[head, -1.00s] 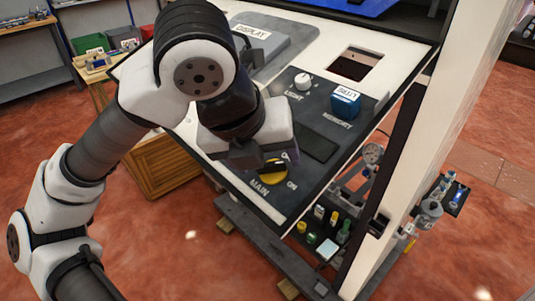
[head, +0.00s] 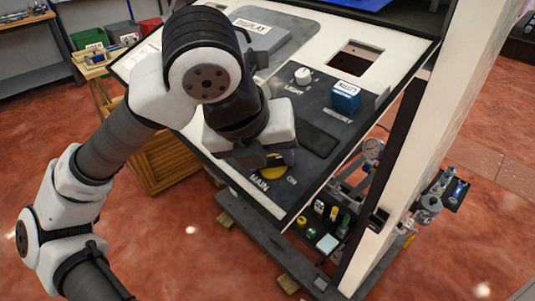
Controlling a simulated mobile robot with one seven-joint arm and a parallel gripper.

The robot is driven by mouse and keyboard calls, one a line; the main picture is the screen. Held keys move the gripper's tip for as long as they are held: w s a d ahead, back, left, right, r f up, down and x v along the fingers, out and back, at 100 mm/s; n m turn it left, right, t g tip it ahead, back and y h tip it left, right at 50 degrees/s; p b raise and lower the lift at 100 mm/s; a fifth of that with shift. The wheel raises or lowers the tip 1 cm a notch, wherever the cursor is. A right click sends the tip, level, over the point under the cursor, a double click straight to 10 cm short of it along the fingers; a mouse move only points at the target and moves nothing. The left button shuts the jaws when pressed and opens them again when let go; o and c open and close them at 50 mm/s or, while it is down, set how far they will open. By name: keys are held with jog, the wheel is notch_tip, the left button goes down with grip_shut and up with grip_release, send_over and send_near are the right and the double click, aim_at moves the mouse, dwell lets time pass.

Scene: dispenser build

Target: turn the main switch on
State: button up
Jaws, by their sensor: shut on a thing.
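The main switch (head: 268,173) is a yellow disc on the dark control panel (head: 312,165), between the printed MAIN and ON labels. My gripper (head: 268,159) is right over the switch and shut on its handle. The fingers and hand cover the upper part of the switch and most of the handle, so I cannot tell exactly which way the handle points. The OFF label is hidden behind the gripper. The ON label shows just right of the switch.
A white light knob (head: 303,76) and a blue memory block (head: 345,97) sit on the panel above the switch. A square opening (head: 356,58) lies near the upper right. A white post (head: 410,150) stands right of the panel. Bottles stand below it.

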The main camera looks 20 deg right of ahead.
jog(key=shift+f, duration=0.1)
jog(key=m+b, duration=0.2)
jog(key=shift+f+b, duration=0.15)
jog(key=shift+b, duration=0.15)
jog(key=shift+m+b, duration=0.8)
jog(key=shift+b, duration=0.05)
jog(key=m+b, duration=0.2)
jog(key=m, duration=0.1)
jog(key=m+b, duration=0.1)
jog(key=m, duration=0.1)
jog(key=shift+w+r+g+h, duration=0.1)
jog(key=shift+r+g+h, duration=0.15)
jog(key=shift+g+h, duration=0.15)
jog(key=shift+m, duration=0.3)
jog(key=o, duration=1)
jog(key=shift+a, duration=0.1)
jog(key=b+v, duration=0.1)
jog(key=v, duration=1.2)
jog(key=shift+a+r, duration=0.1)
jog(key=shift+r, duration=0.3)
